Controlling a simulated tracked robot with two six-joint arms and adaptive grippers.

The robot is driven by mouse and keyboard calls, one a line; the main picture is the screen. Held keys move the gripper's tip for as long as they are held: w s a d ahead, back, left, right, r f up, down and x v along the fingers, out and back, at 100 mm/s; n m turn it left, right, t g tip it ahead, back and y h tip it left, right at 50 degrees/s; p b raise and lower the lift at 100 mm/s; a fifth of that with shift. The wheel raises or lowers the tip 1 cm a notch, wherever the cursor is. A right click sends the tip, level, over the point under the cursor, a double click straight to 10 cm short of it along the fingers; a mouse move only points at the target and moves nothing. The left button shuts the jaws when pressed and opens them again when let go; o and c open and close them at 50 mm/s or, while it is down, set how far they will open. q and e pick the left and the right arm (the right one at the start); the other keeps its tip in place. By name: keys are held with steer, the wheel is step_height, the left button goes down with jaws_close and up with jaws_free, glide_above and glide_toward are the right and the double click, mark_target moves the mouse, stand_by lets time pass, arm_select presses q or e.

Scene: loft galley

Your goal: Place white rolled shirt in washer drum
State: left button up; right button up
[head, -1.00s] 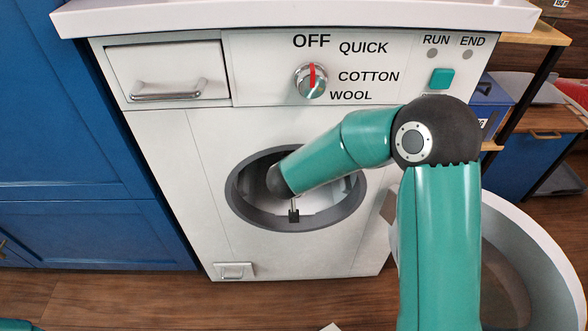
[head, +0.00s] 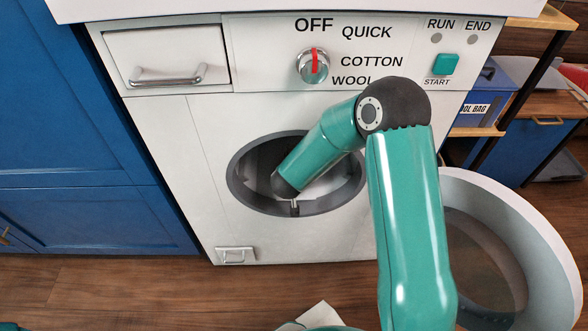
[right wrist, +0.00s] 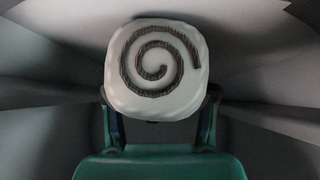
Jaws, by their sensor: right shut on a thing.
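The white rolled shirt (right wrist: 133,98), with a dark spiral on its end, is held between the fingers of my right gripper (right wrist: 160,118) in the right wrist view. Grey drum walls surround it there. In the head view my right arm reaches through the round opening of the washer (head: 200,170) into the drum (head: 262,170). The wrist is inside the opening, close to the lower rim. The shirt and most of the gripper are hidden there. I cannot tell whether the shirt touches the drum wall. My left gripper is not in view.
The round washer door (head: 555,245) stands open at the right, beside my right arm. A blue cabinet (head: 85,130) borders the washer on the left. A blue bin (head: 490,100) sits on a shelf at the right. The wooden floor (head: 130,290) in front is mostly clear.

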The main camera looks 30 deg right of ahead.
steer(key=shift+f, duration=0.1)
steer(key=o, duration=1.4)
steer(key=shift+c, duration=0.2)
